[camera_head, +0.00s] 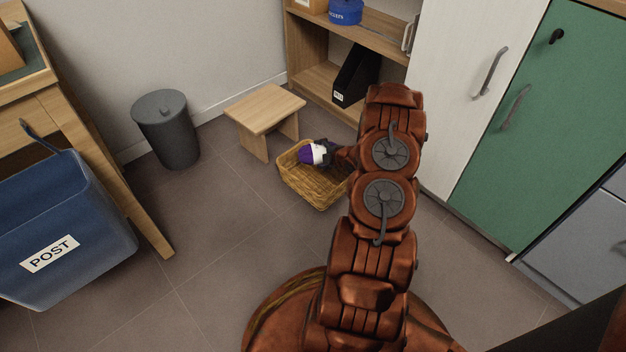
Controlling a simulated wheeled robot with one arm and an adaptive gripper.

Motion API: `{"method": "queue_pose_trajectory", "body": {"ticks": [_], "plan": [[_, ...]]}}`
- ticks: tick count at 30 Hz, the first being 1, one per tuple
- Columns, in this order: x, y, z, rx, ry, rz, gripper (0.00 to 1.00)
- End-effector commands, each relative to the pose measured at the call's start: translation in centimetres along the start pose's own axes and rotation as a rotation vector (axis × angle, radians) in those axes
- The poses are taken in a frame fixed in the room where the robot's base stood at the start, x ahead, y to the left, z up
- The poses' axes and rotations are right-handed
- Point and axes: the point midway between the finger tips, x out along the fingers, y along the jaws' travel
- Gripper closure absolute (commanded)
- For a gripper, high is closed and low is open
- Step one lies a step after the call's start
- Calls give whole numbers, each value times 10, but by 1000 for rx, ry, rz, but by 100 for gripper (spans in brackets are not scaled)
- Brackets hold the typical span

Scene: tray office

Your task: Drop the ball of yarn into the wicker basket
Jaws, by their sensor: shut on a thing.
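The wicker basket (314,194) stands on the floor near the middle of the view, in front of a small wooden stool. A purple ball of yarn (306,155) shows over the back part of the basket, with a white patch beside it. My gripper (321,152) reaches in from the right and is shut on the yarn. The yarn appears within the basket's outline; whether it touches the basket's inside cannot be told. My arm hides the basket's right side and part of the gripper.
The wooden stool (265,108) stands just behind the basket. A grey bin (168,130) is further left, and a blue POST box (62,225) is by the desk (130,190). Shelves (310,62) and a green cabinet (530,120) line the right. The floor left of the basket is clear.

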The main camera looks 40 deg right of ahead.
Motion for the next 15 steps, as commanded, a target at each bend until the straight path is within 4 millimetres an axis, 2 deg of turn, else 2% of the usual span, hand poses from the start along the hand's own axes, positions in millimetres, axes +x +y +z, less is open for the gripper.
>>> {"method": "queue_pose_trajectory", "body": {"ticks": [8, 15], "plan": [[7, -13, 4, 1, 0, 0, 56], [21, -34, 9, 2, 1, -2, 56]]}}
